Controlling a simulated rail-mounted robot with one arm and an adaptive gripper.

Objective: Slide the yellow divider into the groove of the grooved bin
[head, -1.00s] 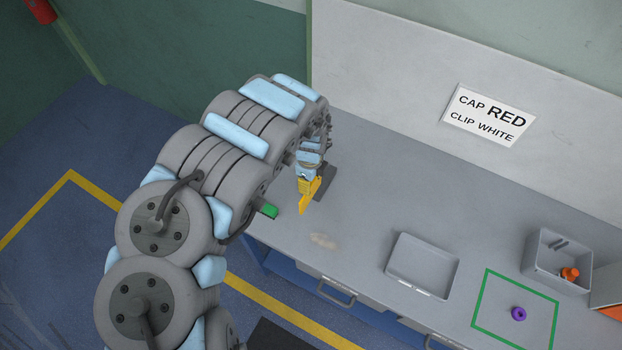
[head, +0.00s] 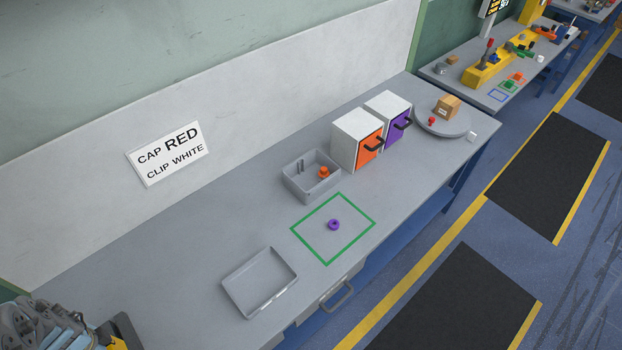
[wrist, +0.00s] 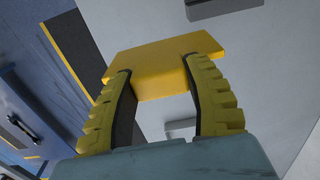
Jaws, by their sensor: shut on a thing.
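The yellow divider (wrist: 160,52) is a flat plate between the two yellow ribbed fingers of my gripper (wrist: 157,78) in the wrist view. My gripper is shut on it. In the head view only a small yellow piece shows at the bottom left, beside my arm; I cannot tell whether it is divider or finger. The grey bin (head: 292,184) stands on the bench, well to the right of my arm. It has dark upright ribs on its inner back wall, which look like the groove. An orange knobbed part (head: 323,172) is inside it.
A shallow grey tray (head: 232,288) and a purple ring (head: 333,225) inside a green outline lie between my arm and the bin's right. Orange-door (head: 368,148) and purple-door (head: 399,124) boxes stand right of the bin. The bench's left-middle is clear.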

